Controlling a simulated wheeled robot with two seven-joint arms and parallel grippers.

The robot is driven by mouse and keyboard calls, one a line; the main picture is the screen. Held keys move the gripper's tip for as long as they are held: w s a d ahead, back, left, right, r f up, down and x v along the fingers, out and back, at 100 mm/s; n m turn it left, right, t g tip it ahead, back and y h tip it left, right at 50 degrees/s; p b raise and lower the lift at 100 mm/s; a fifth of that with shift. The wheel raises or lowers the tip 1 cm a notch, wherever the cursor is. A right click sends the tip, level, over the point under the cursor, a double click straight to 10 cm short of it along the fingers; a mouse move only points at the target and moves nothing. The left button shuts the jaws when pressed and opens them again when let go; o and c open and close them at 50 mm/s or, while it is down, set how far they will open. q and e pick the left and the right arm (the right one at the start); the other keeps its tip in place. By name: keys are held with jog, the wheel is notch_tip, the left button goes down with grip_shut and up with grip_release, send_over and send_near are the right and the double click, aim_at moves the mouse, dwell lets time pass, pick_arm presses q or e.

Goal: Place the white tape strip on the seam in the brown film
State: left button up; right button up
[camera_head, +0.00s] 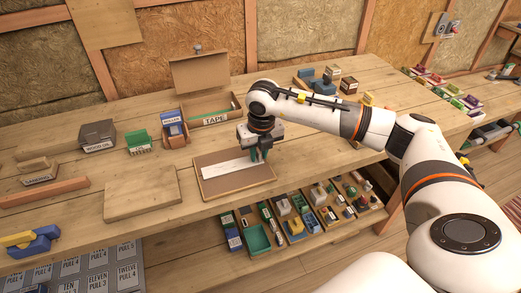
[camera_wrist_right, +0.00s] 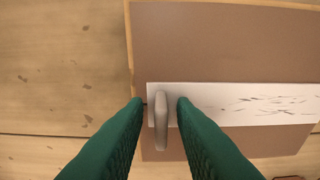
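The white tape strip (camera_head: 226,169) lies lengthwise across the brown film (camera_head: 238,187) on a wood-rimmed board on the bench. The right wrist view shows the strip (camera_wrist_right: 225,105) with dark marks, over the brown film (camera_wrist_right: 225,45). A pale upright tab (camera_wrist_right: 161,122) stands at the strip's end. My right gripper (camera_head: 259,156) is low over the board's right part. In the right wrist view its green fingers (camera_wrist_right: 160,101) are apart on both sides of the tab, with gaps showing. I cannot make out the seam. My left gripper is not in view.
An open cardboard box marked TAPE (camera_head: 216,121) stands behind the board. A bare wooden board (camera_head: 142,192) lies to the left, with small boxes (camera_head: 98,136) behind it. Bins of small parts (camera_head: 300,213) sit below the bench front.

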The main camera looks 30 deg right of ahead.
jog(key=shift+a+r, duration=0.2)
jog(key=shift+r, duration=0.3)
notch_tip(320, 180, up, 12)
jog(key=s+b, duration=0.1)
jog(key=shift+s+f+b, duration=0.25)
jog(key=shift+b, duration=0.05)
